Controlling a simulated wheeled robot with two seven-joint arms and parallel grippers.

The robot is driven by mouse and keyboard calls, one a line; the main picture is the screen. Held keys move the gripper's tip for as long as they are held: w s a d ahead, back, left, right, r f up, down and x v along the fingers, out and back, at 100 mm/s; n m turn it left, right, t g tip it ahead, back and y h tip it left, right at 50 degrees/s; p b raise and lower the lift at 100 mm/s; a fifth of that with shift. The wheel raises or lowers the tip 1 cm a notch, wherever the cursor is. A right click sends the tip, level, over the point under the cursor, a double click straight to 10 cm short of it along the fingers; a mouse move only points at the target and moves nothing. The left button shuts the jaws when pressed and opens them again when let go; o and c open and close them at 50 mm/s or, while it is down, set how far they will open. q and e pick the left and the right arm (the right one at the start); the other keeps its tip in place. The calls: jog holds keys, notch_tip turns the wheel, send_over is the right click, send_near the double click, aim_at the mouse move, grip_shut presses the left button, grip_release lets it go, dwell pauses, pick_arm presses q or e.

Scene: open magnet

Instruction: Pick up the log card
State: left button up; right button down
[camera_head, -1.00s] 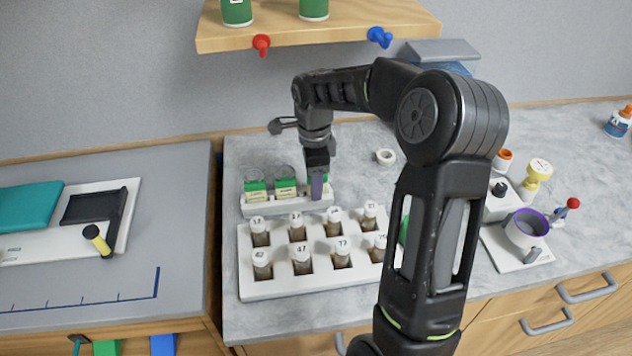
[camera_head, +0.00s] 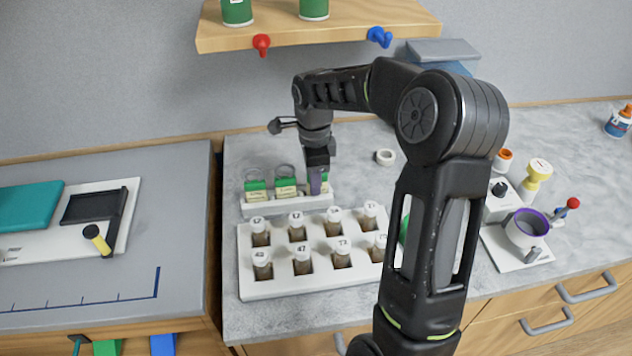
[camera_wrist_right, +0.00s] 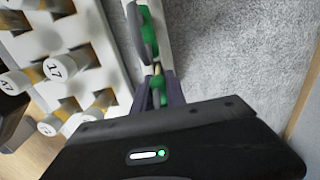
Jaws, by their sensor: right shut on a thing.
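My right gripper (camera_head: 317,180) is shut on a small green-and-cream item, which I take to be the log card (camera_head: 325,183). It is at the right end of a narrow white rack (camera_head: 288,205), and the fingers partly hide it. In the right wrist view, a green part of the card (camera_wrist_right: 157,86) shows between the purple fingertips. Whether its lower end is clear of the rack cannot be told. Two similar green-and-cream items, one at the left (camera_head: 255,190) and one in the middle (camera_head: 286,188), stand in the rack. My left gripper is not in view.
A white tray (camera_head: 305,286) of several capped, numbered vials is just in front of the rack. A wooden shelf (camera_head: 330,35) with hooks is above. My right arm hides part of the counter.

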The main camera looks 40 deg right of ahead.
notch_tip(320, 180, up, 10)
jog(key=shift+b, duration=0.8)
jog(key=shift+f, duration=0.1)
dwell(1.1)
